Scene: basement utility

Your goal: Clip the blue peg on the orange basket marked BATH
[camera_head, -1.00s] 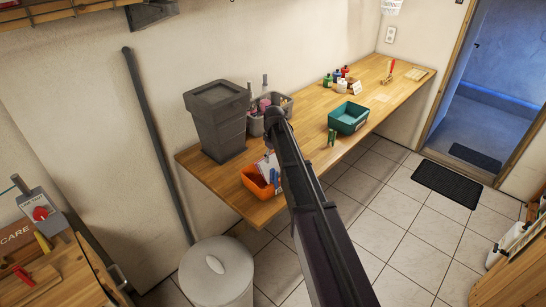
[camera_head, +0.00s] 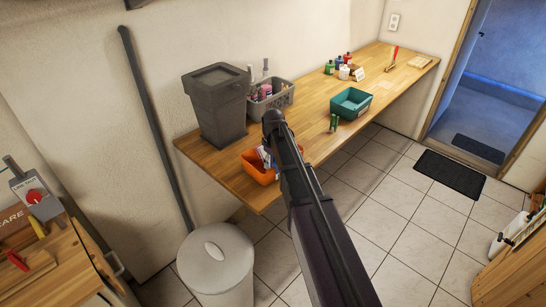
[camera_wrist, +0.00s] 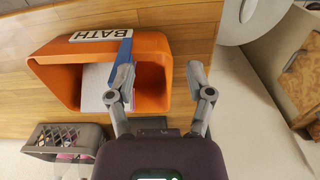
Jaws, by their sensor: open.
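The orange basket (camera_wrist: 60,52) marked BATH fills the left and middle of the wrist view, with the white BATH label (camera_wrist: 100,33) on its rim. In the head view the basket (camera_head: 257,176) sits at the near end of the wooden bench, partly behind my arm. The blue peg (camera_wrist: 124,52) is at the rim by the label's right end, its lower end overlapped by my left finger. I cannot tell how firmly it grips the rim. My gripper (camera_wrist: 160,78) is open, one finger at the peg, the other to the right of the basket. White paper (camera_wrist: 95,88) shows inside the basket.
A grey basket (camera_head: 281,96) of bottles and a dark grey bin (camera_head: 219,120) stand behind on the bench (camera_head: 308,107). A teal tray (camera_head: 350,108) and green object (camera_head: 333,123) lie farther along. A round white-lidded bin (camera_head: 215,257) stands on the floor in front.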

